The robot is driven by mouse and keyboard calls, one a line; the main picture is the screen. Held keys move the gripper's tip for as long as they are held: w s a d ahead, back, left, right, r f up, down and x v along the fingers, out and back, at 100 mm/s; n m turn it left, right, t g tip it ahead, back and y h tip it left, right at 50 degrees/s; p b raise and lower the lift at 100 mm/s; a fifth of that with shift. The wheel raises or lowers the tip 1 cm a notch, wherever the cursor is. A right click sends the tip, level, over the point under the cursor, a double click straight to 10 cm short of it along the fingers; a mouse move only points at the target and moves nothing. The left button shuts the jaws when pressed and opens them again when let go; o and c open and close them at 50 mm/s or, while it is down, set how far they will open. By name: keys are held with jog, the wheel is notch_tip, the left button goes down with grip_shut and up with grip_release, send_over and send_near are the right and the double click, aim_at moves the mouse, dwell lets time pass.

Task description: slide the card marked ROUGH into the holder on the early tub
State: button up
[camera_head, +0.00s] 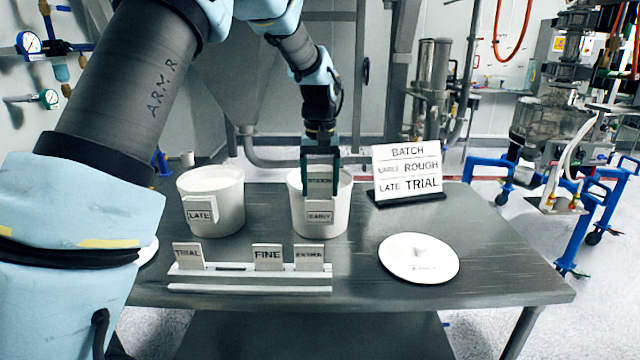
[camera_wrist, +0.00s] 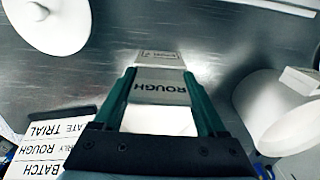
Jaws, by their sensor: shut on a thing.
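The early tub (camera_head: 305,218) is a white open tub in the middle of the table. Its front carries a holder (camera_head: 319,204) with an EARLY label, which also shows in the wrist view (camera_wrist: 158,56). My gripper (camera_head: 320,185) points down at the tub's front rim.
The late tub (camera_head: 222,190) stands to the left. A white rack (camera_head: 220,288) in front holds TRIAL (camera_head: 188,256), FINE (camera_head: 267,257) and another card (camera_head: 309,258), with a gap after TRIAL. A lid (camera_head: 418,258) lies right; the batch sign (camera_head: 407,172) reads EARLY ROUGH, LATE TRIAL.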

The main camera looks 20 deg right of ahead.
jog(key=shift+f, duration=0.45)
dwell(0.4)
jog(key=o, duration=1.3)
jog(key=shift+c, duration=0.2)
jog(key=shift+r, duration=0.1)
notch_tip(320, 180, up, 11)
jog(key=b, duration=0.3)
jog(key=shift+f, duration=0.2)
jog(key=a+f+n, duration=0.1)
jog(key=a+f, duration=0.3)
jog(key=a, duration=0.7)
jog(key=a+f+n, duration=0.1)
jog(key=a+f, duration=0.3)
jog(key=a, duration=0.7)
jog(key=s+a+f+n, duration=0.1)
jog(key=s+a+f, duration=0.2)
jog(key=s+a, duration=0.2)
jog(key=s+a+f+t, duration=0.1)
jog(key=s+a+f, duration=0.3)
jog(key=a, duration=0.5)
jog(key=shift+s+a+n+t, duration=0.3)
jog(key=shift+s+a+n, duration=0.1)
jog(key=shift+s, duration=0.55)
